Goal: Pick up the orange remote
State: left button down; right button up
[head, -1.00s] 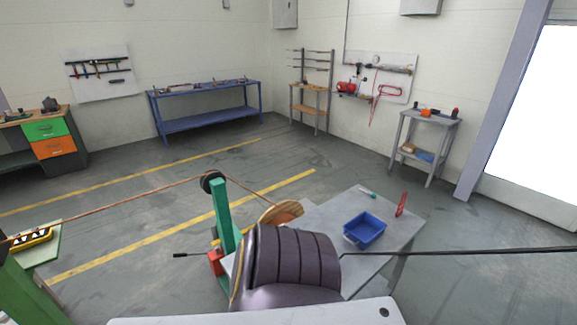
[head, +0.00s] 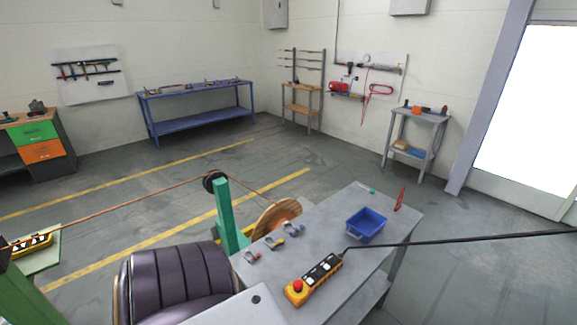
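The orange remote (head: 313,280) lies on the grey table (head: 330,215) near its front edge in the head view. It is a long yellow-orange box with a dark button face and a red round button at its near end. A black cable (head: 460,239) runs from its far end off to the right. A similar yellow box (head: 32,243) with black marks sits on a green stand at the far left. Neither of my grippers is in view.
A dark padded shape (head: 180,282) and a pale panel (head: 245,310) fill the near front.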

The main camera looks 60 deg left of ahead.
aim_at(298, 298)
jog(key=j+u, duration=0.1)
jog(key=u, duration=0.3)
jog(key=k+j+u, duration=0.1)
jog(key=u, duration=0.35)
jog(key=j+u, duration=0.25)
jog(key=u, duration=0.15)
